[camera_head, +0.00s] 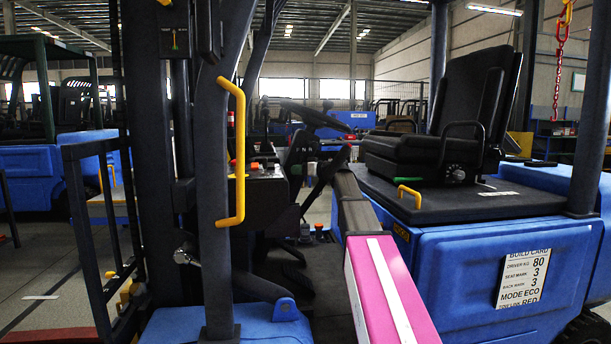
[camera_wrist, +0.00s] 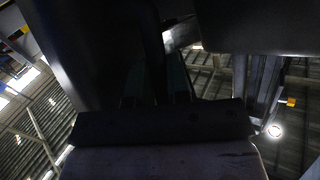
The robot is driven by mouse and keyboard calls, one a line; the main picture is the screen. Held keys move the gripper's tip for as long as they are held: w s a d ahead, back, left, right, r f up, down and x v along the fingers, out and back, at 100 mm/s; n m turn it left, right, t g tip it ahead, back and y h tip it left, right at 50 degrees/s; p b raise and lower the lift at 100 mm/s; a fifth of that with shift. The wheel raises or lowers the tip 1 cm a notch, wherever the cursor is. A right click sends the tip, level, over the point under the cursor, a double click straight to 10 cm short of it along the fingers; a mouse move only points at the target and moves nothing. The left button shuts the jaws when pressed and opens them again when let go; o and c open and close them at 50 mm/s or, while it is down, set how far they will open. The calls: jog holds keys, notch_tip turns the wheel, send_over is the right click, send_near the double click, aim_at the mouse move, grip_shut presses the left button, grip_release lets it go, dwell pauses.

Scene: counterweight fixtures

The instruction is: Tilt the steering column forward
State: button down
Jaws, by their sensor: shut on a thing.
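The black steering wheel (camera_head: 315,116) stands tilted in the cab in the head view. Its dark steering column (camera_head: 303,152) is below it, beside the console. My arm reaches in from the lower right, and its end is at the right side of the column. In the wrist view my gripper (camera_wrist: 156,82) has its two greenish fingers on either side of a dark bar (camera_wrist: 152,40). It is shut on this bar, which seems part of the steering column. The view is dark, and the exact contact is hidden.
The black seat (camera_head: 435,120) stands to the right on the blue body (camera_head: 460,265). A dark pillar with a yellow handle (camera_head: 240,150) stands to the left. The console (camera_head: 262,185) with red and orange controls is close to the column. Pedals are on the floor below.

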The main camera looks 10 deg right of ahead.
jog(key=shift+a, duration=0.2)
jog(key=c, duration=1.4)
grip_release()
jog(key=shift+d, duration=0.1)
jog(key=v, duration=1)
jog(key=shift+s+d+r, duration=0.15)
jog(key=shift+s+d, duration=0.1)
jog(key=shift+c, duration=0.2)
